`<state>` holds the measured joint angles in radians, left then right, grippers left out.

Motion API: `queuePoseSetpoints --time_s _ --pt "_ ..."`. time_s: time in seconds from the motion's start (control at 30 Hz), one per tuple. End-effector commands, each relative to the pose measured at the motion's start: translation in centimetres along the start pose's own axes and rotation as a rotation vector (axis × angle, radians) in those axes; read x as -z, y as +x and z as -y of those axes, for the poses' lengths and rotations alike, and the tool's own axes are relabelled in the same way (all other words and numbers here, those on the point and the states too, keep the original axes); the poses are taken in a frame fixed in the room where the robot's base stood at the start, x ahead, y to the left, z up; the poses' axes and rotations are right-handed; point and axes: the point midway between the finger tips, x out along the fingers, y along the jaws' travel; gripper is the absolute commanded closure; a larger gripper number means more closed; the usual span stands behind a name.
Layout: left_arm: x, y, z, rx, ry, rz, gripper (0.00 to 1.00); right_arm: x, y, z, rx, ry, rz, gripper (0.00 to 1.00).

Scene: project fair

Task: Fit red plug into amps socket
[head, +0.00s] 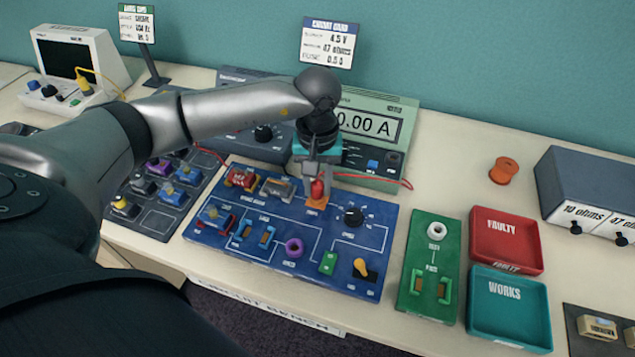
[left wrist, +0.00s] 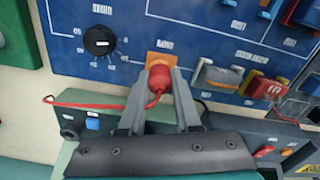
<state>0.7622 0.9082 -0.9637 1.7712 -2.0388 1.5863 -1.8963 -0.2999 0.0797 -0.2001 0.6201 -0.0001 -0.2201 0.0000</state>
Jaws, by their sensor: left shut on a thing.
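The red plug (head: 318,188) is held between the fingertips of my left gripper (head: 317,180), over the blue circuit board (head: 325,235). In the left wrist view the red plug (left wrist: 160,84) sits between the two grey fingers of the left gripper (left wrist: 163,88), with its red lead trailing left. An orange socket (head: 316,203), which seems to be the amps socket, is directly at the plug's tip. Its orange plate also shows in the left wrist view (left wrist: 154,59). The plug covers the socket's opening, so I cannot tell how far in it is. My right gripper is out of view.
A meter (head: 372,123) reading 0.00 A stands behind the board. A black dial (head: 354,217), a purple ring (head: 293,249) and several components are on the board. A green test board (head: 428,270), a red tray (head: 506,240) and a teal tray (head: 508,308) lie to the right.

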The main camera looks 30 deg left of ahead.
Motion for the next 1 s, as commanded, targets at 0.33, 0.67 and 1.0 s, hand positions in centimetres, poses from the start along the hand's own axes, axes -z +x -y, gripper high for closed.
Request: queuePoseSetpoints --time_s 0.33,0.67,1.0 --pt "0.02 0.11 0.00 0.000 0.000 0.000 0.43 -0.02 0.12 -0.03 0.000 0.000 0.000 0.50" --pt "0.00 0.14 0.01 0.000 0.000 0.000 0.26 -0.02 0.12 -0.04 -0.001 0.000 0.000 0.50" --pt "-0.01 0.14 0.00 0.000 0.000 0.000 0.03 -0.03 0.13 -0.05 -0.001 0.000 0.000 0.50"
